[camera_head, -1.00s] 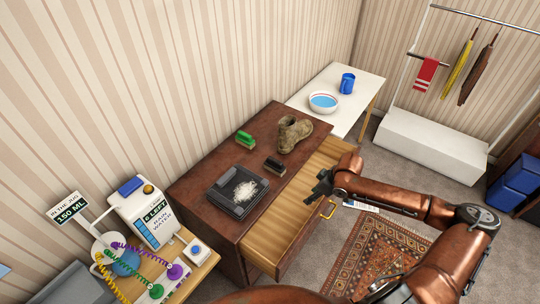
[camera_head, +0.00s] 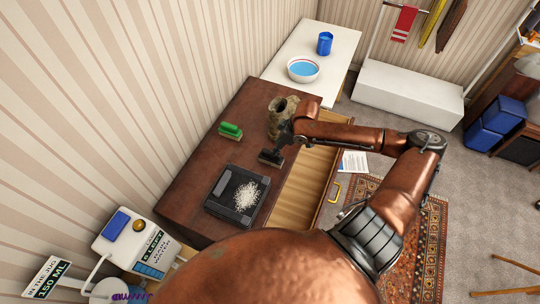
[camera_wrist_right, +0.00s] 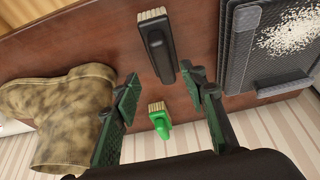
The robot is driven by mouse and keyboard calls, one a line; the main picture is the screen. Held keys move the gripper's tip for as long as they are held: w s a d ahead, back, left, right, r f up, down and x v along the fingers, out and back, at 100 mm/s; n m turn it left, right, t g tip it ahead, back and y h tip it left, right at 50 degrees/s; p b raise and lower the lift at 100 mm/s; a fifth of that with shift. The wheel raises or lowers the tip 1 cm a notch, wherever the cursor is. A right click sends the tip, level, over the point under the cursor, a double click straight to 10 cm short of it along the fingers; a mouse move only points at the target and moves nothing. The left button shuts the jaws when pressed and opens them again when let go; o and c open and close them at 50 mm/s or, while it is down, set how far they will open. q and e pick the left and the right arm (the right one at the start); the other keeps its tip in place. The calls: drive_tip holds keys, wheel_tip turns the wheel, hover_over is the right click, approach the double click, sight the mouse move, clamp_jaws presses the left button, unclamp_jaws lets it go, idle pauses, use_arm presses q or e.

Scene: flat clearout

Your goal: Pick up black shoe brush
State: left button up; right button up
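The black shoe brush (camera_head: 268,158) lies on the brown dresser top beside the open drawer. It shows in the right wrist view (camera_wrist_right: 158,52) as a black body with pale bristles, just beyond my fingertips. My right gripper (camera_wrist_right: 160,86) is open and empty, its two fingers apart on either side of the line to the brush. In the head view my right gripper (camera_head: 286,138) hangs over the dresser near the brush and the boot. My left gripper is not in view.
A muddy boot (camera_head: 277,118) stands close to the brush. A green brush (camera_head: 230,131) lies to the left. A black tray (camera_head: 219,207) with white grains lies in front. The drawer (camera_head: 304,180) is pulled open. A white table (camera_head: 299,41) with a bowl stands behind.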

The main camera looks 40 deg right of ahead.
sight(271, 157)
drive_tip(key=x, duration=0.2)
drive_tip(key=shift+w+a+f, duration=0.25)
drive_tip(key=shift+a+f, duration=0.05)
drive_tip(key=shift+a, duration=0.05)
drive_tip(key=x, duration=0.3)
drive_tip(key=shift+s, duration=0.2)
drive_tip(key=shift+c, duration=1.4)
drive_tip(key=c, duration=0.3)
clamp_jaws()
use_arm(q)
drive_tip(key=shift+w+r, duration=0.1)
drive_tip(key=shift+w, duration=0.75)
